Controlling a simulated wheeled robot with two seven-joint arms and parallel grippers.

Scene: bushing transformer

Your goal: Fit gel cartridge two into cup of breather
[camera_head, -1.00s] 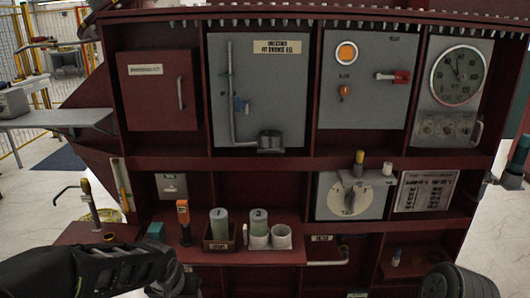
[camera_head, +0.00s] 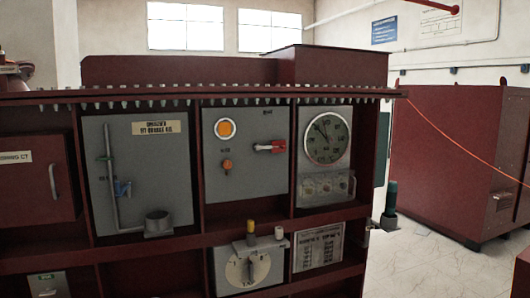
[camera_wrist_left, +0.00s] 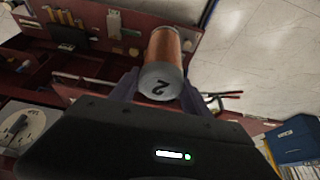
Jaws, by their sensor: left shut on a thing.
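Gel cartridge two (camera_wrist_left: 168,62) shows in the left wrist view as a cylinder with a copper-orange body and a grey end marked "2". My left gripper (camera_wrist_left: 160,85) is shut on it, one finger on each side near the grey end. Neither gripper shows in the head view, and the cup is not clearly seen in the wrist view. My right gripper is out of view.
A panel with an orange lamp and red handle (camera_head: 270,147) and a round gauge (camera_head: 326,138) are right of the breather panel. A dial box (camera_head: 247,268) with small knobs on top sits below. A blue box (camera_wrist_left: 293,140) shows at the wrist view's lower right.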

